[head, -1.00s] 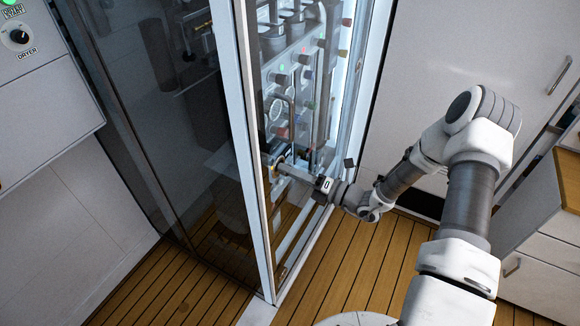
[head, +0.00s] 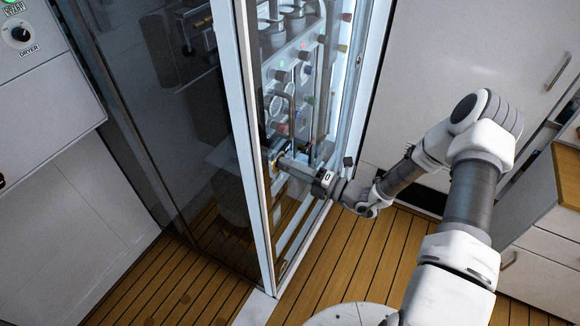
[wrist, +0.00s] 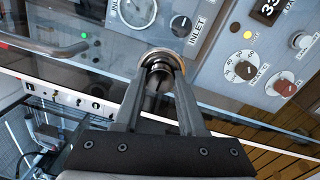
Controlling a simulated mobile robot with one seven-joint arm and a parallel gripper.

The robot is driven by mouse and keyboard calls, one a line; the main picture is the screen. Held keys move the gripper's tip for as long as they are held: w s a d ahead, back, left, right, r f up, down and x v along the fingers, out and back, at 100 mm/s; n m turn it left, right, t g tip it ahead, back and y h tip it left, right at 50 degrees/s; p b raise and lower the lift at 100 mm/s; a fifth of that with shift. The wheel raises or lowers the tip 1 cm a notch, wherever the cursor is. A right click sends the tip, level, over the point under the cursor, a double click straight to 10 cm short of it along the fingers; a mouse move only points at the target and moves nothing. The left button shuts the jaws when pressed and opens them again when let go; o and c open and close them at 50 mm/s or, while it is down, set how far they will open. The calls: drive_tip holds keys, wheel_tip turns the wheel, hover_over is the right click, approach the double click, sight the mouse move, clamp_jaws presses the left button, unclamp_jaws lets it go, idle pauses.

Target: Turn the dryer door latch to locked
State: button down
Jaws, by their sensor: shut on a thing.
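The dryer door latch appears to be the round metal knob (wrist: 158,58) at the edge of the glass panel in the wrist view. My gripper (wrist: 160,75) has its two fingers closed around this knob, one on each side. In the head view my gripper (head: 279,160) reaches in at the glass cabinet door's frame, and the knob is mostly hidden by the fingers. The angle of the latch and any lock marking cannot be made out.
The tall glass cabinet's white frame (head: 252,150) stands close to my gripper. A panel with a knob labelled DRYER (head: 20,34) is at the upper left. Gauges and an INLET dial (wrist: 181,26) lie just beyond the fingers. Wooden floor (head: 325,255) is open below.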

drive_tip(key=c, duration=0.5)
unclamp_jaws()
drive_tip(key=shift+d, duration=0.1)
drive_tip(key=b+v, duration=0.1)
drive_tip(key=v, duration=1.6)
drive_tip(key=shift+s+d+r+b, duration=0.1)
drive_tip(key=shift+s+d+b, duration=0.05)
drive_tip(key=shift+b, duration=0.25)
drive_tip(key=s+a+r+n+g+h, duration=0.4)
drive_tip(key=r+n, duration=0.3)
drive_tip(key=n, duration=0.4)
drive_tip(key=s+a+r+n+g+h, duration=0.2)
drive_tip(key=s+r+n+g+h, duration=0.15)
drive_tip(key=r+n+g, duration=0.45)
drive_tip(key=s+d+r+n+t+h, duration=0.1)
drive_tip(key=s+r+n+t+h, duration=0.1)
drive_tip(key=n, duration=0.4)
drive_tip(key=s+d+r+n+t+h, duration=0.1)
drive_tip(key=s+r+n+t+h, duration=0.2)
drive_tip(key=r+n, duration=0.3)
drive_tip(key=s+d+r+n+t+h, duration=0.1)
drive_tip(key=s+r+n+t+h, duration=0.2)
drive_tip(key=s+n, duration=0.2)
drive_tip(key=shift+d+r+n+h, duration=0.15)
drive_tip(key=shift+r+n+h, duration=0.05)
drive_tip(key=shift+n, duration=0.6)
drive_tip(key=shift+d+r+n+h, duration=0.15)
drive_tip(key=shift+r+n, duration=0.05)
drive_tip(key=shift+n, duration=0.6)
